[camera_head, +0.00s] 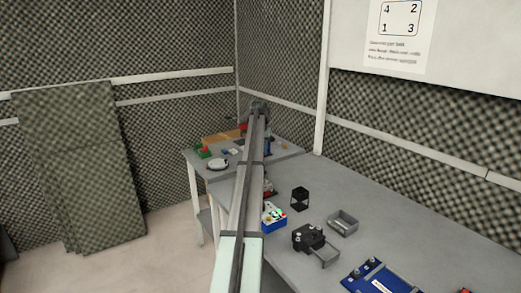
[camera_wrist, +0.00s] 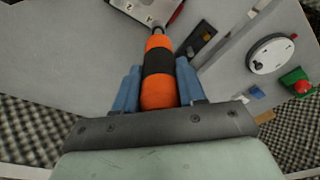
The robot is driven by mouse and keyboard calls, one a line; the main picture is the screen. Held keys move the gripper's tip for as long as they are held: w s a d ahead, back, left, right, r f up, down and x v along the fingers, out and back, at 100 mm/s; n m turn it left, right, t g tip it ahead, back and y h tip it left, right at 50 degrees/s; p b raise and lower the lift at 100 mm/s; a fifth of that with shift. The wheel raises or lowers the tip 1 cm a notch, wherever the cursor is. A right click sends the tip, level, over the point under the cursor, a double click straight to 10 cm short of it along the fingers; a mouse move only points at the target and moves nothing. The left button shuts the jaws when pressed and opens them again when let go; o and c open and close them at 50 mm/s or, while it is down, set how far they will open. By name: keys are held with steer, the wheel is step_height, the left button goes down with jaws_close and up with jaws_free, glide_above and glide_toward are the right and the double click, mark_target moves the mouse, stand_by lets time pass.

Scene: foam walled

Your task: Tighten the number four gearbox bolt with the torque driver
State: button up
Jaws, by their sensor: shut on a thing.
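The torque driver (camera_wrist: 158,68), with an orange and black handle, is held between the blue fingers of my gripper (camera_wrist: 158,88) in the wrist view. The plate carries number marks; one looks like a 2 and another, near the driver's tip, like a 4. This looks like the gearbox, mostly cut off by the frame. I cannot tell whether the tip touches a bolt. In the head view my arm hides the gripper and driver.
A wall sheet (camera_head: 400,22) shows 4 and 2 above 1 and 3. A white disc (camera_wrist: 270,54) and red-green block (camera_wrist: 297,82) lie to the right in the wrist view. The near bench holds a grey tray (camera_head: 343,222), black device (camera_head: 308,237) and blue case (camera_head: 377,280).

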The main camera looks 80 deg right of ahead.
steer(key=shift+f, duration=0.45)
stand_by(2.0)
steer(key=shift+r, duration=0.15)
steer(key=shift+r, duration=2.35)
